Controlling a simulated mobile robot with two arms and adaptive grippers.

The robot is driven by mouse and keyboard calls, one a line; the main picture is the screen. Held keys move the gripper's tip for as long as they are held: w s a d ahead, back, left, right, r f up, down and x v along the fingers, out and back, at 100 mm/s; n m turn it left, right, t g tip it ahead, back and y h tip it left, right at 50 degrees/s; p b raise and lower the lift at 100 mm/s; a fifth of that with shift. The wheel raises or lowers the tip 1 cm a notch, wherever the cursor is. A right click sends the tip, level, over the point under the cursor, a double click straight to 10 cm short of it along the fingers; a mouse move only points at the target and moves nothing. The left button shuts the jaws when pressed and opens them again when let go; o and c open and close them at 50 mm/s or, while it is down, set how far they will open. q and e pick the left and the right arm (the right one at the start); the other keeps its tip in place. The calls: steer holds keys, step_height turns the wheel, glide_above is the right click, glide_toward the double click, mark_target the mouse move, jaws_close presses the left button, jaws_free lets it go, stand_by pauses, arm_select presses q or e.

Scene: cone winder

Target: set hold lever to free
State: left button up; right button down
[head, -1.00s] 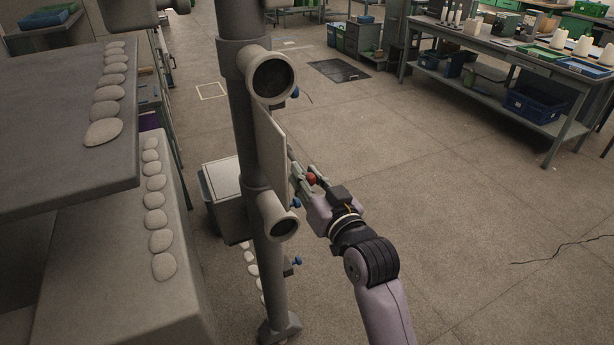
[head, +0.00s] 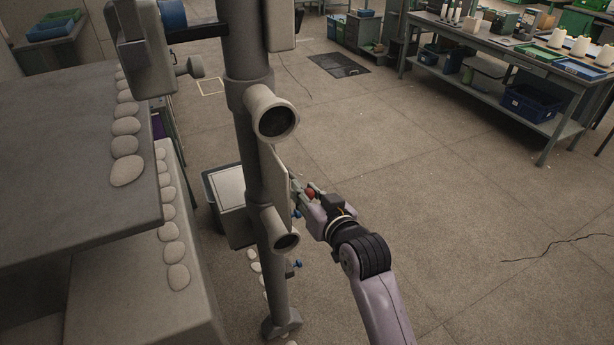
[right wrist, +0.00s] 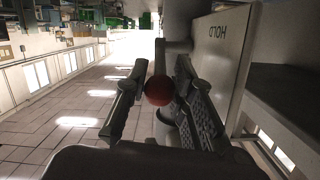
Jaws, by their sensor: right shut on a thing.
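The hold lever shows as a red ball knob (head: 311,192) beside the grey upright post. In the right wrist view the red knob (right wrist: 159,90) sits between my two finger pads. My right gripper (head: 303,192) is shut on the knob, and its arm comes in from the lower right. A plate marked HOLD (right wrist: 222,45) stands just right of the fingers in the right wrist view. The same plate seems to show edge-on in the head view (head: 280,185). The lever's shaft is mostly hidden by the fingers. My left gripper is out of view.
The grey post (head: 256,165) carries two round cups, an upper one (head: 274,115) and a lower one (head: 279,234). Left of it is a grey table (head: 60,150) with several pale stones. The floor on the right is open up to a workbench (head: 490,50).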

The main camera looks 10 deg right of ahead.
steer(key=shift+w+a+r+g+h+p, duration=0.2)
steer(key=shift+r+g+p, duration=0.55)
steer(key=shift+p, duration=1.35)
steer(key=shift+w+d+r+g+h+p, duration=0.1)
steer(key=shift+w+r+g+h+p, duration=0.4)
steer(key=shift+p, duration=1.6)
steer(key=shift+s+a+r+g+p, duration=0.1)
steer(key=shift+r+g+p, duration=0.3)
steer(key=shift+r, duration=0.1)
steer(key=shift+w+r+g, duration=0.2)
steer(key=shift+g, duration=0.15)
steer(key=c, duration=1.7)
jaws_free()
steer(key=shift+o, duration=0.2)
steer(key=v, duration=1.2)
steer(key=shift+w, duration=0.1)
